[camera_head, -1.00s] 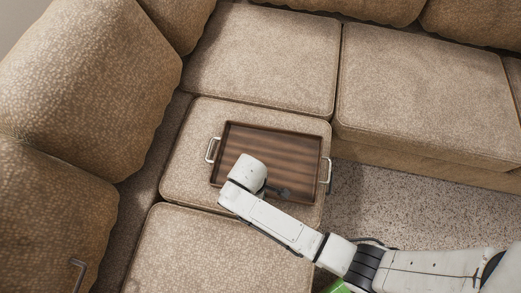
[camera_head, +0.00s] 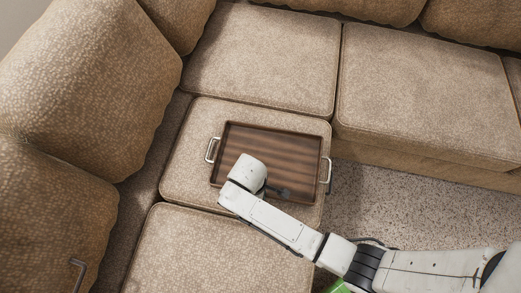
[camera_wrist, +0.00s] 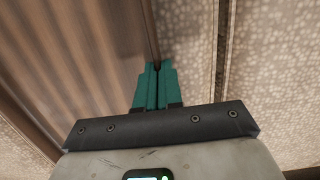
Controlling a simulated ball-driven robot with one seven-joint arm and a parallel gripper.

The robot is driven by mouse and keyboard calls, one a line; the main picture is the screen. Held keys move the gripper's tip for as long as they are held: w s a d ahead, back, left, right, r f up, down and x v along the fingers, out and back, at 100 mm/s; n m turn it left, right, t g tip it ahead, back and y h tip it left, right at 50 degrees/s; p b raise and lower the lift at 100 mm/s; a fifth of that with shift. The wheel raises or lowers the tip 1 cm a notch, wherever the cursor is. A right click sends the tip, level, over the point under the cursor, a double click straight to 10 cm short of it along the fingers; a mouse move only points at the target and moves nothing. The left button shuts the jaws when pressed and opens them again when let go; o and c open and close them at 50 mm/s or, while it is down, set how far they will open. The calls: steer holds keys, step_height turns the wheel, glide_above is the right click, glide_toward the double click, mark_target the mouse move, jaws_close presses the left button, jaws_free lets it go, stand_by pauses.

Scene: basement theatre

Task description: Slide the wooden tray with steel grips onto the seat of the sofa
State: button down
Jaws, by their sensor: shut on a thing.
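The wooden tray (camera_head: 275,148) is dark brown and striped, and lies flat on a seat cushion of the beige sofa (camera_head: 180,180). Its steel grips show at the left (camera_head: 211,149) and right (camera_head: 328,172); the right one reaches about the cushion's right edge. My arm's white wrist covers the tray's near edge in the head view and hides the fingers there. In the wrist view, my gripper (camera_wrist: 155,72) has teal fingers close together, shut on the rim of the tray (camera_wrist: 75,50), with sofa fabric to the right.
Other seat cushions lie behind (camera_head: 260,60), to the right (camera_head: 425,95) and in front (camera_head: 215,255). Backrest cushions (camera_head: 85,80) rise at the left. A grey bent bar (camera_head: 76,272) shows at lower left. Speckled floor (camera_head: 400,205) is open at the right.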

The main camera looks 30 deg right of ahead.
mark_target(269, 121)
steer(key=shift+w+d+b, duration=0.15)
steer(key=shift+w+d, duration=0.85)
steer(key=shift+w, duration=0.35)
steer(key=shift+w+d+b, duration=0.2)
steer(key=shift+w+d, duration=0.8)
steer(key=shift+w, duration=0.35)
steer(key=shift+w+d+b, duration=0.15)
steer(key=shift+w+d, duration=0.85)
steer(key=shift+w, duration=0.45)
steer(key=shift+w+d+b, duration=0.6)
steer(key=shift+w+d, duration=0.45)
steer(key=shift+w, duration=0.2)
steer(key=shift+w+d+b, duration=0.55)
steer(key=shift+w+d, duration=0.45)
steer(key=shift+w, duration=0.3)
steer(key=shift+w+d+b, duration=0.6)
steer(key=shift+w+d, duration=0.45)
steer(key=shift+w, duration=0.2)
steer(key=w+d+b, duration=0.1)
steer(key=w+b, duration=0.1)
steer(key=w+d+b, duration=0.4)
steer(key=w, duration=0.1)
steer(key=shift+d+f, duration=0.2)
steer(key=shift+w+d+r+b, duration=0.15)
steer(key=shift+w+d+b, duration=0.2)
steer(key=shift+w+b, duration=0.1)
